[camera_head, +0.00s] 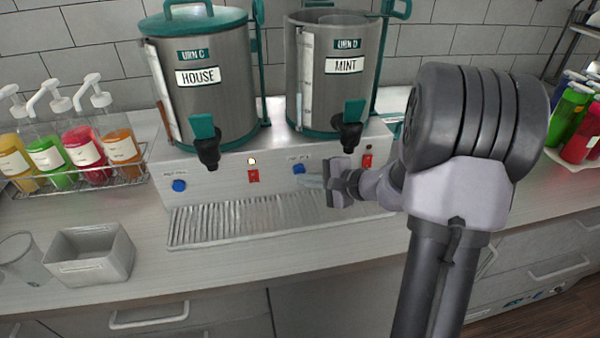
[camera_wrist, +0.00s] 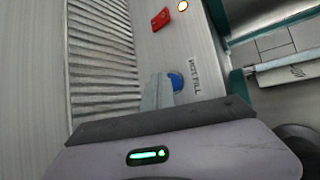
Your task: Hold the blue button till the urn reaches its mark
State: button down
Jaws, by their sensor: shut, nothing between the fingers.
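The MINT urn (camera_head: 335,85) stands on the right of the steel base, without a lid. A pale strip (camera_head: 306,52) runs up its left side; I cannot read a level or a mark on it. Below, a blue button (camera_head: 298,169) sits on the base front, and it also shows in the wrist view (camera_wrist: 176,81). My gripper (camera_head: 309,182) is shut and empty at the base front. Its pale fingertips (camera_wrist: 158,90) lie right at the button and partly cover it in the wrist view. I cannot tell whether they press it.
The lidded HOUSE urn (camera_head: 200,90) stands left, above another blue button (camera_head: 179,185). A lit lamp (camera_head: 251,160) sits over a red switch (camera_head: 253,175). A drip grate (camera_head: 240,220) lies below. Syrup bottles (camera_head: 85,145) and a grey bin (camera_head: 90,253) are left.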

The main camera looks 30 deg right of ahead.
jog(key=shift+w+d, duration=0.2)
jog(key=shift+w, duration=0.3)
dwell(2.0)
dwell(3.4)
jog(key=shift+s+a+b, duration=0.3)
jog(key=shift+s+b, duration=0.45)
jog(key=shift+s, duration=0.2)
jog(key=shift+s, duration=0.1)
jog(key=shift+s+a+f+b, duration=0.1)
jog(key=shift+s+b, duration=0.2)
jog(key=shift+b, duration=0.05)
jog(key=shift+s+a+b, duration=0.2)
jog(key=shift+s+b, duration=0.05)
jog(key=shift+s, duration=0.4)
jog(key=shift+s+a+b, duration=0.2)
jog(key=shift+s+b, duration=0.05)
jog(key=shift+s, duration=0.45)
jog(key=shift+s+a+b, duration=0.2)
jog(key=shift+s+b, duration=0.05)
jog(key=shift+s, duration=0.4)
